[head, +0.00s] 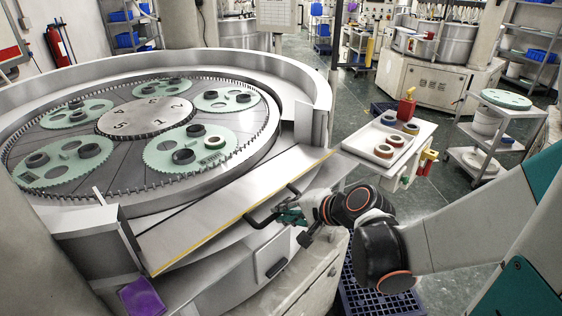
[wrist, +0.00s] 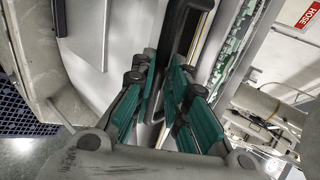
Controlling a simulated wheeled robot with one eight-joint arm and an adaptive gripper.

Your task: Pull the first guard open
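The first guard (head: 225,208) is a flat silver panel with a yellow edge strip, lying across the front opening of the round machine's rim. A black bar handle (head: 262,220) stands out from its front side. My gripper (head: 291,214) is at the right part of this handle. In the wrist view the dark handle (wrist: 183,30) runs between the green fingers of my gripper (wrist: 164,62). The fingers look closed on it, though their contact faces are partly hidden. The guard's yellow edge also shows there, just right of the handle.
The machine's toothed ring holds green carriers (head: 190,148) with dark rings behind the guard. A white cart (head: 395,150) with rings and a red bottle stands right of the machine. A blue floor grate (head: 375,296) lies below my arm. A shelf trolley (head: 490,130) stands farther right.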

